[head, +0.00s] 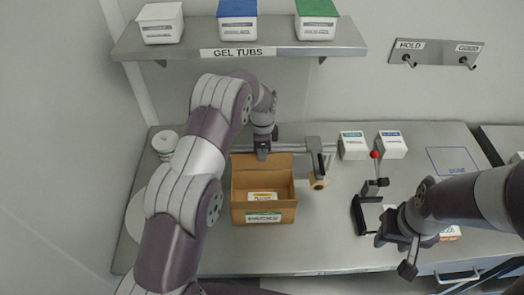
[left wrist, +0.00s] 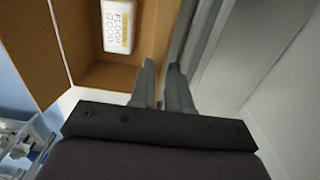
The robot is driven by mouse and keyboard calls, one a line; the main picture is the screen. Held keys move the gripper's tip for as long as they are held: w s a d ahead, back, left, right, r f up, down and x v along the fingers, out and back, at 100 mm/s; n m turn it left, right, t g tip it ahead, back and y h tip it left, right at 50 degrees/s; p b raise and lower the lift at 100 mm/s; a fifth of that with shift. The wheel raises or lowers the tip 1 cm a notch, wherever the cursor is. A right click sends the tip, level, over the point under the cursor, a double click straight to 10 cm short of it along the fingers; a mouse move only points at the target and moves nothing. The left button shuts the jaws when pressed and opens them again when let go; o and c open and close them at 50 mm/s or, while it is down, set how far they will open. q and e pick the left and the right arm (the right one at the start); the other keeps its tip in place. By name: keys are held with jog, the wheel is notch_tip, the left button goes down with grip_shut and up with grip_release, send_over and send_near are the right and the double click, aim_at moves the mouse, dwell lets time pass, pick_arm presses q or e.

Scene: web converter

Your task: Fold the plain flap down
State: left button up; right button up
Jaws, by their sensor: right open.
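An open brown cardboard box (head: 236,208) stands on the bench with a white label on its front. A white and yellow labelled packet (head: 262,197) lies inside it and also shows in the left wrist view (left wrist: 118,25). A plain brown panel (head: 243,162) stands up along the box's back; I cannot tell for sure if it is the plain flap. My left gripper (head: 262,153) is at this back edge. My right gripper (head: 394,256) is open and empty, over the bench at right.
A tape dispenser arm (head: 318,165) stands right of the box. A red-knobbed lever device (head: 375,185) stands further right. Two white cartons (head: 353,146) are behind it. A shelf (head: 240,49) with three tubs hangs above the bench. Bare bench lies in front of the box.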

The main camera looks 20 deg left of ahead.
pick_arm(q)
jog(key=shift+f, duration=0.25)
